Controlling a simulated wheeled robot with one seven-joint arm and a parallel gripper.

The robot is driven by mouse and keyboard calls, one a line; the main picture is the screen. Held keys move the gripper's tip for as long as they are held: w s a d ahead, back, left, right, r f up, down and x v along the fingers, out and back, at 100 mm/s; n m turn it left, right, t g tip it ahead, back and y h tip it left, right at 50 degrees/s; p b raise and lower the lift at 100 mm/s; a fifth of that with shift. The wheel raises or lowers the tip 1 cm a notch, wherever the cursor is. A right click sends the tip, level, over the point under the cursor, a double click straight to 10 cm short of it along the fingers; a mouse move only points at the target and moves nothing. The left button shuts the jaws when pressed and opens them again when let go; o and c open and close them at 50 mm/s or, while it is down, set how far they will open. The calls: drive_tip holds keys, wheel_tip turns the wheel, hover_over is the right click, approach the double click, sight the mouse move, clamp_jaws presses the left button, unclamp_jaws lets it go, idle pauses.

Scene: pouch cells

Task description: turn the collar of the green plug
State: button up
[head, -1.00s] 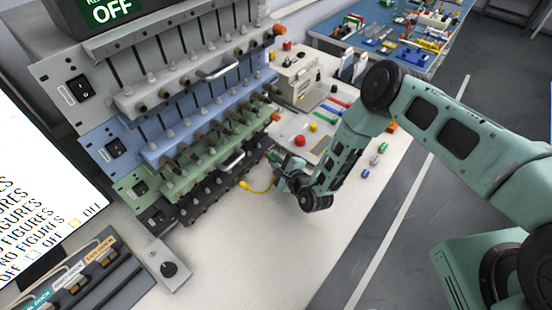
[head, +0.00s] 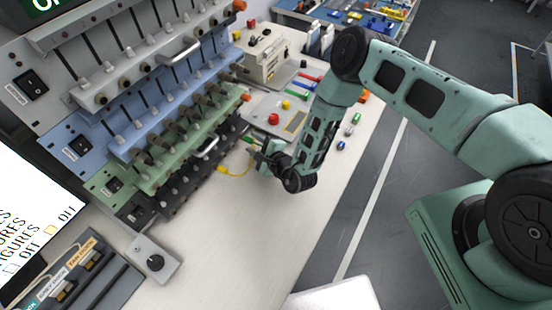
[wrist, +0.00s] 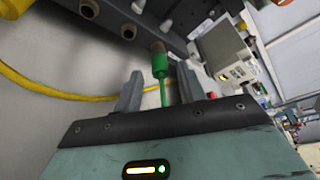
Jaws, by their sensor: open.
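My gripper is open, one finger on each side of the plug and cable, with gaps visible on both sides. In the head view my gripper (head: 259,157) is low beside the right end of the dark row, where the plug (head: 249,140) shows as a small green spot. How deep the plug sits in its socket is hidden.
A yellow cable (wrist: 50,92) loops left of my gripper and leads to a yellow plug (wrist: 15,8). A beige instrument box (wrist: 225,52) stands to the right. The white bench top (head: 230,225) in front of the rack is mostly clear.

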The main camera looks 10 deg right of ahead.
drive_tip(key=b+v, duration=0.2)
drive_tip(key=v, duration=1.3)
drive_tip(key=shift+s+b, duration=0.1)
drive_tip(key=shift+b, duration=0.2)
